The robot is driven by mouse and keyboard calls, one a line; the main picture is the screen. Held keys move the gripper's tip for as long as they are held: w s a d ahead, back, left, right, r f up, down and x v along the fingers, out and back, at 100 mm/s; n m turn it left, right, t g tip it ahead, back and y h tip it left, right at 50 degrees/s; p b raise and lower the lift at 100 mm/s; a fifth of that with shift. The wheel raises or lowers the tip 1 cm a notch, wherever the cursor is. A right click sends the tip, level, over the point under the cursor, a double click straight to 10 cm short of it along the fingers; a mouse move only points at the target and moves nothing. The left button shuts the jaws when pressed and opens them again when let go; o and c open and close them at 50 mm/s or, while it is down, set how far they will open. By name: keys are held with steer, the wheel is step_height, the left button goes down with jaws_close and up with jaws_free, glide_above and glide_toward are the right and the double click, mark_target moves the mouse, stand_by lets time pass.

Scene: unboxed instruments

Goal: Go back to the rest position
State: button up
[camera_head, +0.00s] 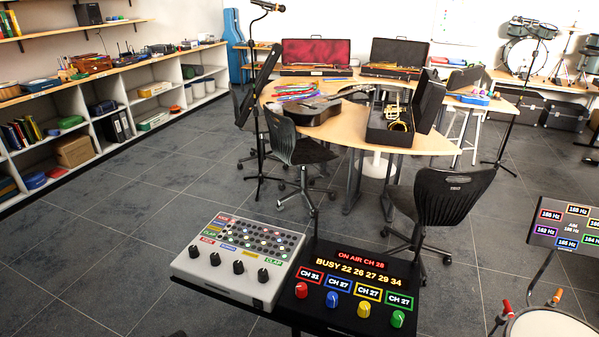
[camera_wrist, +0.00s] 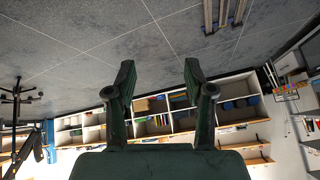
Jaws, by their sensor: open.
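My gripper (camera_wrist: 158,82) shows in the wrist view with its two dark green fingers spread apart. It is open, with nothing between the fingertips but grey floor. The wrist view looks upside down towards the floor and the wall shelves. My gripper does not show in the head view. The head view shows a white drum machine (camera_head: 237,262) with lit pads and dark knobs. To its right is a black channel panel (camera_head: 343,311) with an amber and red display and coloured knobs.
A tiled grey floor (camera_head: 130,240) lies open at the left. Shelves (camera_head: 85,100) line the left wall. A wooden table (camera_head: 345,130) with a guitar (camera_head: 312,110) and open cases stands behind black chairs (camera_head: 455,195). A snare drum (camera_head: 548,324) is at the lower right.

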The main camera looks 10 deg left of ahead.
steer(key=w+d+f+m, duration=0.1)
steer(key=w+d+f, duration=0.2)
steer(key=d+f, duration=0.7)
steer(key=w+d+f+m+g+h+p, duration=0.1)
steer(key=w+d+m+h+p, duration=0.15)
steer(key=d, duration=1.25)
steer(key=w+d+f+m+h+p, duration=0.2)
steer(key=w+d+h, duration=0.1)
steer(key=d, duration=1.2)
steer(key=s+d+r+m+g+h+p, duration=0.1)
steer(key=s+d+r+p, duration=0.15)
steer(key=d, duration=0.65)
steer(key=s+d+r+m+g+h+p, duration=0.15)
steer(key=s+d, duration=0.25)
steer(key=d, duration=0.5)
steer(key=s+d+r+m+g+p, duration=0.1)
steer(key=s+d+r+m+g, duration=0.1)
steer(key=s+d+r, duration=0.2)
steer(key=s+d+r+m+g+y+p, duration=0.1)
steer(key=s+d+r+m+g+p, duration=0.1)
steer(key=s+d, duration=0.8)
step_height(320, 180, up, 2)
steer(key=shift+s+d+r+g, duration=0.2)
steer(key=shift+s+d+g, duration=0.2)
steer(key=shift+s, duration=0.85)
